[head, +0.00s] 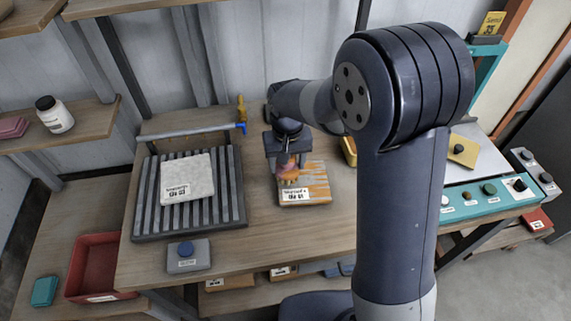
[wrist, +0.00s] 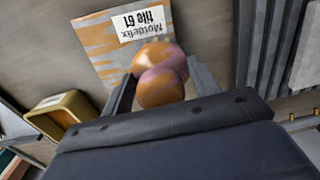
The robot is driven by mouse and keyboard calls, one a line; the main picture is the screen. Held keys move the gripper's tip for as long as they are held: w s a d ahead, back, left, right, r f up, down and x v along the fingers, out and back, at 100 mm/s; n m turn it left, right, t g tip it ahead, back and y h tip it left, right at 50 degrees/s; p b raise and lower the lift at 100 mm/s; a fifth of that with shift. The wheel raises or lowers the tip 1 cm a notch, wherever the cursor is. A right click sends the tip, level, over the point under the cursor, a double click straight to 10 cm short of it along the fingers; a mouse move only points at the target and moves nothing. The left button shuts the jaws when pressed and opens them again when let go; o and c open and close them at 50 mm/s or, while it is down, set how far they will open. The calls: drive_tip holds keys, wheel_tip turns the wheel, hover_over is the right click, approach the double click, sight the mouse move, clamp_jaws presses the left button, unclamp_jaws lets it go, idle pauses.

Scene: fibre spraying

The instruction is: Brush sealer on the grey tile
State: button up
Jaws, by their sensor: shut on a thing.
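A grey tile with orange streaks (head: 319,189) and a white label lies on the wooden bench; it also shows at the top of the wrist view (wrist: 98,62), its upside-down label seeming to read "Mottlefix tile 61". My gripper (head: 288,168) is over its left part. In the wrist view my gripper (wrist: 160,85) is shut on a rounded orange and pinkish thing (wrist: 160,88). Whether its far end touches the tile cannot be told. A pale grey-white labelled tile (head: 188,180) lies on the dark ribbed rack (head: 233,207) at left. No brush is clearly recognisable.
A blue-ended rod (head: 190,133) spans the rack's back. A grey box with a blue button (head: 187,256) stands at the bench front. A yellow container (wrist: 62,110) is beside the streaked tile. A teal control panel (head: 485,197) stands right; a red bin (head: 92,270) sits lower left.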

drive_tip(key=shift+r+p, duration=1.85)
drive_tip(key=shift+r, duration=1)
drive_tip(key=shift+f, duration=0.1)
